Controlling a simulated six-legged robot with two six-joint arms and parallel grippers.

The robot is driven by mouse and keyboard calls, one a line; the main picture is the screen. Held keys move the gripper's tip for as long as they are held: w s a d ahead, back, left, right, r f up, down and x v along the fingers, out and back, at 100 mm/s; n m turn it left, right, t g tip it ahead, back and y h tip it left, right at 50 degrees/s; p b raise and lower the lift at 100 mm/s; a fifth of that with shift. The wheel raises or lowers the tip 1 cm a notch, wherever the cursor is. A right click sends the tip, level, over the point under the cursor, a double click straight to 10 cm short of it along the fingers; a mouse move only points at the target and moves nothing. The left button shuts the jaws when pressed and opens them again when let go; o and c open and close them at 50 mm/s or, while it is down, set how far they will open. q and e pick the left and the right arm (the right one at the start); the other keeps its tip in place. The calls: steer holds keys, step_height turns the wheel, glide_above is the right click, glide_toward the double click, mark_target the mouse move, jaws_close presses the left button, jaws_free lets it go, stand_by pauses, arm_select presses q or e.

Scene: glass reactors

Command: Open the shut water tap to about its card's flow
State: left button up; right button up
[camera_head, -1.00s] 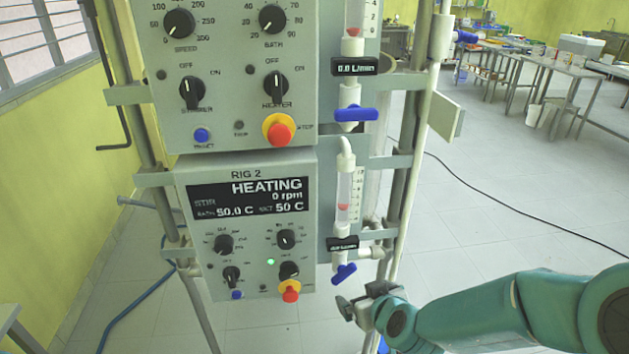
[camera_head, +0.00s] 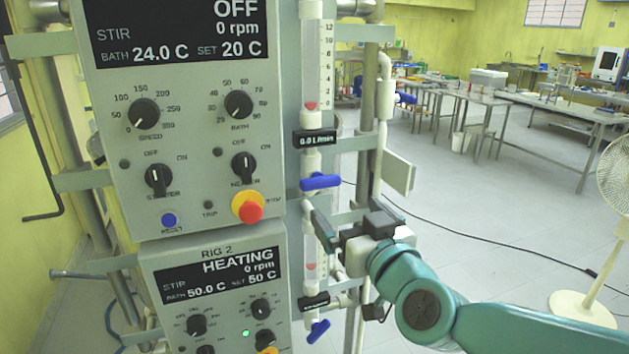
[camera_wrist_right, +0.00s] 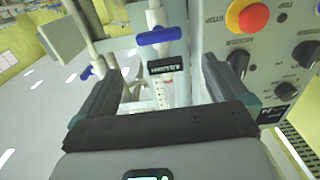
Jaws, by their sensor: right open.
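The upper water tap has a blue bar handle (camera_head: 320,182) lying crosswise to its vertical pipe, below a meter display (camera_head: 317,139) that reads 0.0 L/min. The red float sits low in the tube above. The lower tap (camera_head: 318,331) also has a blue handle, tilted; its display is too small to read. My right gripper (camera_head: 343,212) is open and empty, just below and right of the upper handle in the head view. In the upside-down wrist view, a blue handle (camera_wrist_right: 158,36), apparently the upper one, lies beyond the spread fingers, with no contact visible. My left gripper is out of view.
The upper control panel (camera_head: 185,100) reads OFF; the lower one, RIG 2 (camera_head: 215,260), reads HEATING. A red stop button (camera_head: 250,211) is left of the upper tap. A grey plate (camera_head: 398,173) sticks out at the right.

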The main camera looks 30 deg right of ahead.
mark_target(322, 184)
steer(key=p+x, duration=0.1)
steer(key=x, duration=1.2)
steer(key=shift+p, duration=0.35)
steer(key=shift+w+d, duration=0.2)
steer(key=shift+w, duration=0.05)
steer(key=shift+w+a, duration=0.15)
steer(key=shift+a, duration=0.05)
steer(key=shift+d+f, duration=0.1)
steer(key=c, duration=0.7)
